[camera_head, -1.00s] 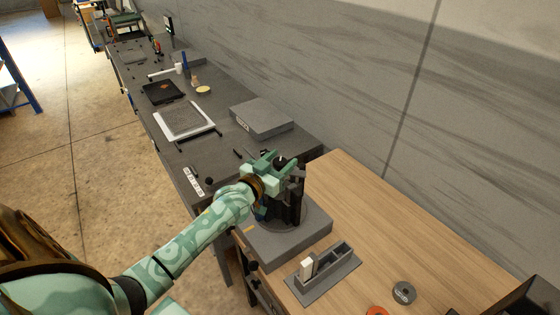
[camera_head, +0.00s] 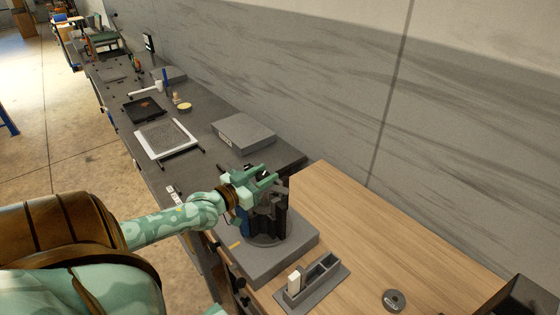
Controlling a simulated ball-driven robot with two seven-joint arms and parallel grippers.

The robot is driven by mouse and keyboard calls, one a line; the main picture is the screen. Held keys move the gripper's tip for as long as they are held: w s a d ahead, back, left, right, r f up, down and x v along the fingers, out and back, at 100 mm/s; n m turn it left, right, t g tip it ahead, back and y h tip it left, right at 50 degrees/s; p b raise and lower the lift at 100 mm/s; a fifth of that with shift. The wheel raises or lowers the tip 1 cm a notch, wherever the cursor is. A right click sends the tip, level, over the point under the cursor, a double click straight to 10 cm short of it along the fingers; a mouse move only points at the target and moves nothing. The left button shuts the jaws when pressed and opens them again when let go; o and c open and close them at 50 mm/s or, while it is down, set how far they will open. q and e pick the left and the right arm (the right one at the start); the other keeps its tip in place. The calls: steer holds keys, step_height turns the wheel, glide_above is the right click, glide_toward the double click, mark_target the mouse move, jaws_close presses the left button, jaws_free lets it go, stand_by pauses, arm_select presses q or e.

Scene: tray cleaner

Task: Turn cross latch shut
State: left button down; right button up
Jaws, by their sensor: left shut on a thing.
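My left gripper (camera_head: 264,178) is at the top of a dark upright device (camera_head: 268,221) on a round base. Its fingers are shut on a part at the device's top, which I take to be the cross latch; the fingers hide most of it, so its angle cannot be told. The device stands on a grey block (camera_head: 285,262) at the corner of the wooden bench. My right gripper is not in view.
A grey holder (camera_head: 322,283) with a white piece (camera_head: 294,282) stands on the wooden bench (camera_head: 375,245). A grey ring (camera_head: 393,300) lies to its right. A grey box (camera_head: 243,133) and a white-framed tray (camera_head: 190,149) lie on the dark bench behind. A wall bounds the right.

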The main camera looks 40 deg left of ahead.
arm_select(q)
steer(key=c, duration=0.9)
jaws_free()
steer(key=s, duration=1.1)
steer(key=s+a, duration=0.1)
steer(key=s, duration=0.4)
steer(key=shift+s+a, duration=0.1)
steer(key=shift+s, duration=0.05)
